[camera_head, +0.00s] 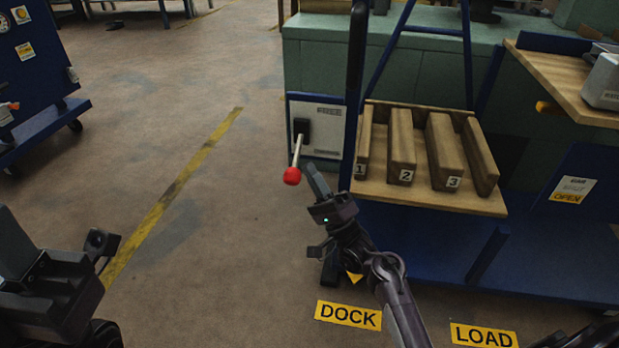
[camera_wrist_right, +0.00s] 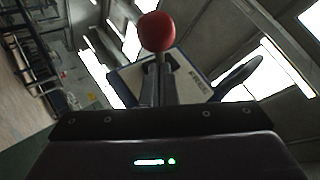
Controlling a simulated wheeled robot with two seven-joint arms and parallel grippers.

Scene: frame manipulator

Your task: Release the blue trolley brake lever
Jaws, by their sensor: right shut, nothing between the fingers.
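The brake lever is a pale rod (camera_head: 298,150) with a red knob (camera_head: 292,176). It hangs from a dark pivot on a white plate (camera_head: 325,132) at the left end of the blue trolley (camera_head: 420,240), knob low. The plate's small lettering is hard to read. My right gripper (camera_head: 314,180) is shut and empty, its fingers just right of the knob. In the right wrist view the red knob (camera_wrist_right: 156,31) shows just beyond the shut fingers (camera_wrist_right: 160,92); contact cannot be told. My left gripper (camera_head: 102,243) is at the lower left, its jaws unclear.
The trolley carries a wooden tray (camera_head: 430,197) with numbered slots. A blue upright post stands close to my right gripper. Floor labels DOCK (camera_head: 348,315) and LOAD (camera_head: 484,336) lie in front. Another blue cart (camera_head: 40,70) stands at the far left; the floor between is clear.

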